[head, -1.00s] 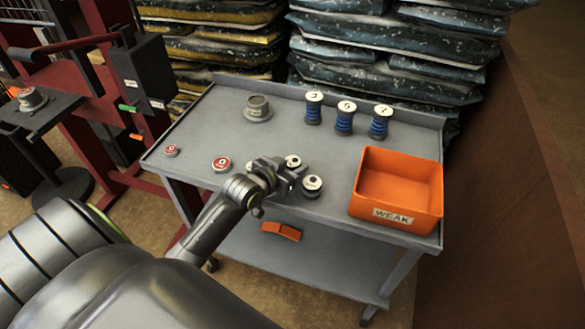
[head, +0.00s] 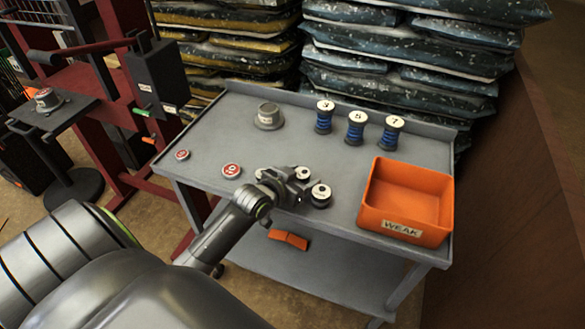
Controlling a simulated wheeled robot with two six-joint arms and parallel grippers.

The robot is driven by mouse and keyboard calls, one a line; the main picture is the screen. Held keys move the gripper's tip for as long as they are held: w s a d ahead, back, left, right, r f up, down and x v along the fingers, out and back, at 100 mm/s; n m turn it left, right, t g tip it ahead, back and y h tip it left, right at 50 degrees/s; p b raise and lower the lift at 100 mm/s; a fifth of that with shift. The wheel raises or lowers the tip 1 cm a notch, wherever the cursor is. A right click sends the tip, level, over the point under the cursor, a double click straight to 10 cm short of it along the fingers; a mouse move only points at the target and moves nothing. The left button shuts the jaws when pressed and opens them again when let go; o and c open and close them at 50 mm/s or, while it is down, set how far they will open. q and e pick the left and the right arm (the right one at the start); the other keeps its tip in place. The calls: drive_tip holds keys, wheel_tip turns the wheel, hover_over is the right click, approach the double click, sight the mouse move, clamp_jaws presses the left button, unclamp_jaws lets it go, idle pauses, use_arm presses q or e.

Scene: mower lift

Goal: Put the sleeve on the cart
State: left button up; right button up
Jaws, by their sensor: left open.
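A grey flanged, sleeve-like piece (head: 268,117) stands upright on the grey cart (head: 215,138), toward the back. My right gripper is not in view.
An orange bin marked WEAK (head: 405,200) fills the cart's right end. Several blue springs (head: 356,128) stand at the back. Red-topped discs (head: 231,170) lie at the front left. Stacked bags (head: 420,60) rise behind. The cart top's middle is clear.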

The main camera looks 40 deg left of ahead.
use_arm(q)
drive_tip(key=v, duration=1.2)
drive_tip(key=s+d+f+g+y, duration=0.1)
drive_tip(key=s+f+g, duration=0.2)
drive_tip(key=s, duration=0.3)
drive_tip(key=s+f+n+g+y, duration=0.1)
drive_tip(key=s+f+g, duration=0.25)
drive_tip(key=s, duration=0.35)
drive_tip(key=s+d+f+g+y, duration=0.1)
drive_tip(key=s+f+g, duration=0.25)
drive_tip(key=s, duration=0.25)
wheel_tip(320, 180, down, 24)
drive_tip(key=a+g, duration=0.1)
drive_tip(key=a, duration=0.1)
drive_tip(key=s+d+f+g+h, duration=0.1)
drive_tip(key=s+f, duration=1.4)
drive_tip(key=shift+s+d, duration=0.2)
drive_tip(key=shift+d, duration=0.15)
